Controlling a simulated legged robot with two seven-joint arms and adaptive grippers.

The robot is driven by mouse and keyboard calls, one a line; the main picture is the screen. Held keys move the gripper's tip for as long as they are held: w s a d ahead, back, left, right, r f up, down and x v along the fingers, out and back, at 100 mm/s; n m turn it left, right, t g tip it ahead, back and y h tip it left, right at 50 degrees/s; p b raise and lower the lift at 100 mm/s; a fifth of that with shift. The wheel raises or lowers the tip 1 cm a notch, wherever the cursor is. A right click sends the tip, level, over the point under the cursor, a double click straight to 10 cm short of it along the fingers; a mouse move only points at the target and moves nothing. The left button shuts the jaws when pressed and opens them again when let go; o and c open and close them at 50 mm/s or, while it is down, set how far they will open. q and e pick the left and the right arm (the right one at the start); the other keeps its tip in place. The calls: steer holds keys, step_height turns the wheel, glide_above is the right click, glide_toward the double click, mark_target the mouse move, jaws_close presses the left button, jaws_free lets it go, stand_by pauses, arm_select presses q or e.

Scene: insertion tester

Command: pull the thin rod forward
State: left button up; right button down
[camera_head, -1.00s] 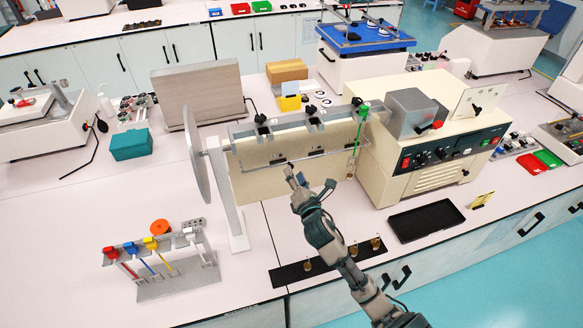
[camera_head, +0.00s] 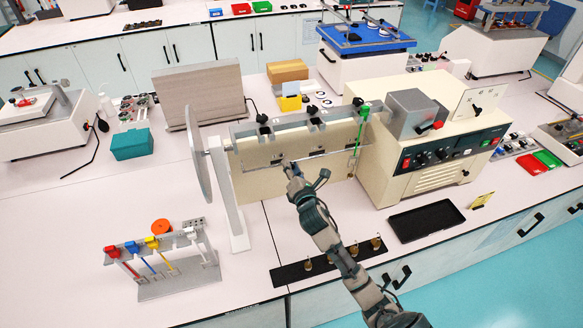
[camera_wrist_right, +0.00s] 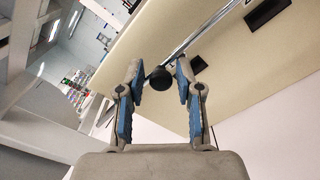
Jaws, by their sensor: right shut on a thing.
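The thin rod (camera_head: 335,150) runs along the front of the beige panel (camera_head: 262,186) of the tester. In the right wrist view the metal rod (camera_wrist_right: 207,27) slants down to a round black knob (camera_wrist_right: 160,78). My right gripper (camera_head: 287,165) is at the rod's left part, in front of the panel. The exact contact is hard to see. My left gripper is not in view.
A large grey disc (camera_head: 197,160) on a post stands left of the panel. The beige control box (camera_head: 445,155) is to the right. A rack of coloured tools (camera_head: 165,262) stands front left, and a black tray (camera_head: 426,220) lies front right.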

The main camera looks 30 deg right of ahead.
steer(key=shift+s+p, duration=0.35)
steer(key=shift+p, duration=0.4)
steer(key=shift+s+f, duration=0.15)
steer(key=shift+f, duration=0.15)
steer(key=c, duration=1.3)
jaws_free()
steer(key=shift+c, duration=0.2)
steer(key=o, duration=0.3)
steer(key=shift+r, duration=0.1)
steer(key=v, duration=1.1)
steer(key=shift+s+a, duration=0.2)
steer(key=shift+s, duration=0.15)
